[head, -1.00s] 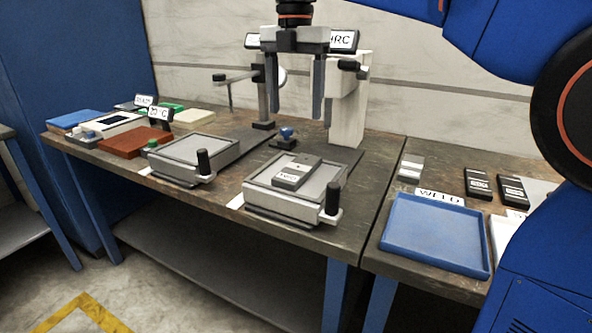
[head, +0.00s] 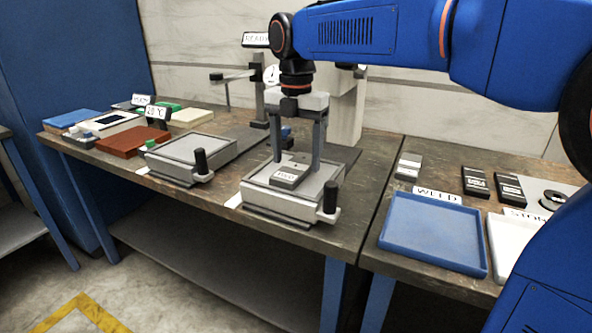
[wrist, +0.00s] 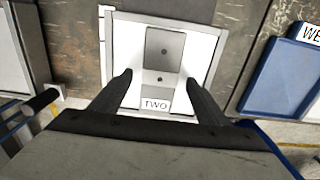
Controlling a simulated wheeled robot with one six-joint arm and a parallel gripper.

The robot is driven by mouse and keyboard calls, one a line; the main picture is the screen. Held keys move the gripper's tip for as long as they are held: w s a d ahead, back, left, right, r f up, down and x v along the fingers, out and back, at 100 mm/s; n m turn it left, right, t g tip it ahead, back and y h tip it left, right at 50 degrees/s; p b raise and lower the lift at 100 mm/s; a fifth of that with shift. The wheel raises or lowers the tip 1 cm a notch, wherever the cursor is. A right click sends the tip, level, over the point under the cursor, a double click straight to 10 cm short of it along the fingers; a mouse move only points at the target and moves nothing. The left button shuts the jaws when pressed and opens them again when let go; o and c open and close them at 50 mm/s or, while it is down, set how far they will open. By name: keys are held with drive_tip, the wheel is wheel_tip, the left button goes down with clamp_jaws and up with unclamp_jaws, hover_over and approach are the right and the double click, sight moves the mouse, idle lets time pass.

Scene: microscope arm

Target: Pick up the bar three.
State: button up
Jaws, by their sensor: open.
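A grey bar (head: 287,177) lies on the square plate of the right-hand fixture (head: 270,203) in the head view. In the wrist view its label reads TWO (wrist: 156,104), and the bar (wrist: 163,65) has two dark holes. No label reading three is legible. My gripper (head: 297,164) points down over this bar, open, with nothing held. In the wrist view its two fingertips (wrist: 159,78) appear on either side of the bar. I cannot tell whether they touch it.
Two dark labelled bars (head: 476,181) (head: 510,188) and a small grey block (head: 409,166) lie on the right bench, behind a blue WELD tray (head: 434,233). A black-handled clamp (head: 330,197) stands at the fixture's right. Another fixture (head: 190,150) is to the left.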

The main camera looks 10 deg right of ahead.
drive_tip(key=shift+f, duration=0.65)
drive_tip(key=shift+c, duration=0.6)
clamp_jaws()
drive_tip(key=shift+r, duration=0.1)
